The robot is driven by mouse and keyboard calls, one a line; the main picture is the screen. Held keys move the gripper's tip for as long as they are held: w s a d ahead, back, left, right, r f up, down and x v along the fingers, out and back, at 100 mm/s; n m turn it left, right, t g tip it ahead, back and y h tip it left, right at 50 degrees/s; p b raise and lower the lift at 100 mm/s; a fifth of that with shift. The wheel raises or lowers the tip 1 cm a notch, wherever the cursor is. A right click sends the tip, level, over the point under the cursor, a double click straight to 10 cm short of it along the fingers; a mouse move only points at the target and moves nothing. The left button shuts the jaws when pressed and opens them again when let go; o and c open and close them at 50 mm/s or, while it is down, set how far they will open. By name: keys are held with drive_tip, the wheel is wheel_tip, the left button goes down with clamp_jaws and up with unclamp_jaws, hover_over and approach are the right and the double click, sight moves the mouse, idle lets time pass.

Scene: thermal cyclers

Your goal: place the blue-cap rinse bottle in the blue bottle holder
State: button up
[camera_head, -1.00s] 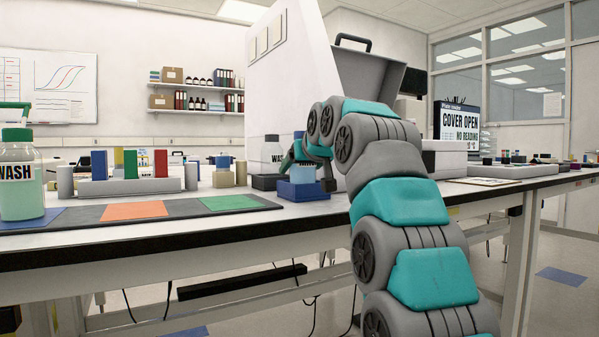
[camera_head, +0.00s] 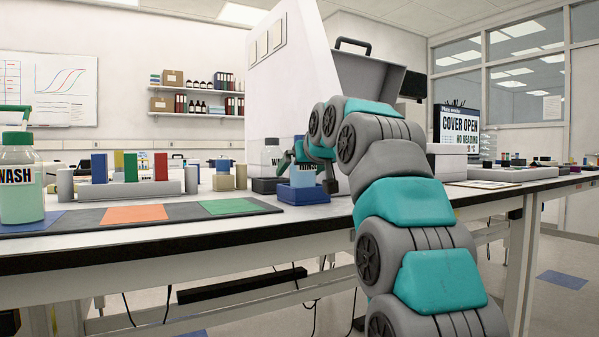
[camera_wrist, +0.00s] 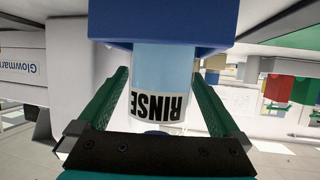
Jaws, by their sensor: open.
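The rinse bottle (camera_wrist: 165,85), pale blue with a white RINSE label, stands upright with its lower part inside the blue bottle holder (camera_head: 303,194). The bottle also shows in the head view (camera_head: 303,178), partly behind my gripper. In the wrist view, which is upside down, the holder (camera_wrist: 170,28) is at the top. My gripper (camera_wrist: 163,90) is open, with its green fingers on either side of the bottle and visible gaps between them and it. The bottle's cap is mostly hidden behind my gripper.
A green-capped WASH bottle (camera_head: 20,185), a colored mat (camera_head: 180,210) and a rack of colored blocks (camera_head: 128,188) lie left. A tall white instrument (camera_head: 290,90) rises behind.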

drive_tip(key=v, duration=1.1)
drive_tip(key=shift+d, duration=0.1)
